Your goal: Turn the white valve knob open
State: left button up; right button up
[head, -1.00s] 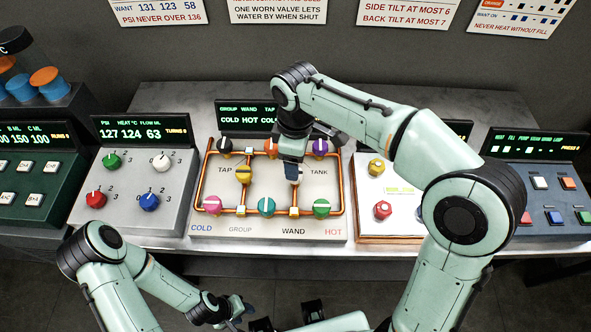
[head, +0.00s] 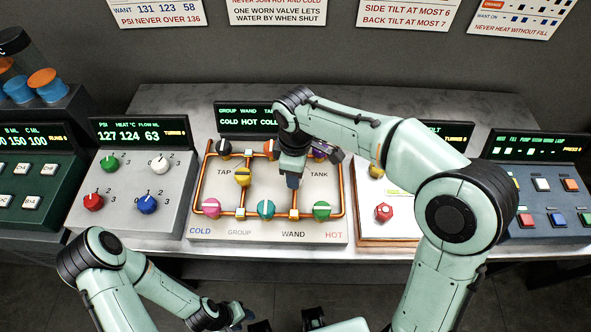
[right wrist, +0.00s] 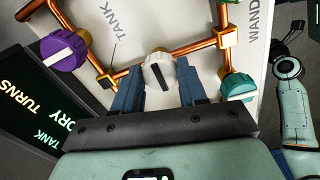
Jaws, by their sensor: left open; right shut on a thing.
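The white valve knob (right wrist: 160,72) sits on the copper piping of the valve board (head: 209,226). In the right wrist view it has a dark pointer mark and lies between my right gripper's two blue fingers. My right gripper (right wrist: 158,88) is shut on it from above. In the head view my right gripper (head: 293,183) covers the knob's place in the middle of the board, so the knob is hidden there. My left gripper (head: 240,313) is open, low at the bottom of the head view, away from the board.
Close to the held knob are a purple knob (right wrist: 62,52) and a teal knob (right wrist: 237,88). A yellow knob (head: 243,176), pink knob (head: 211,208) and green knob (head: 321,210) share the board. A grey dial panel (head: 125,222) stands left; a red-knobbed panel stands right.

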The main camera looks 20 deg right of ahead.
jog(key=shift+m, duration=0.3)
jog(key=m, duration=0.3)
jog(key=shift+m, duration=0.3)
jog(key=m, duration=0.4)
jog(key=shift+p, duration=0.35)
jog(key=m, duration=0.5)
jog(key=shift+a, duration=0.1)
jog(key=m, duration=0.4)
jog(key=shift+m, duration=0.3)
jog(key=o, duration=1.1)
jog(key=shift+c, duration=0.2)
jog(key=shift+r, duration=0.15)
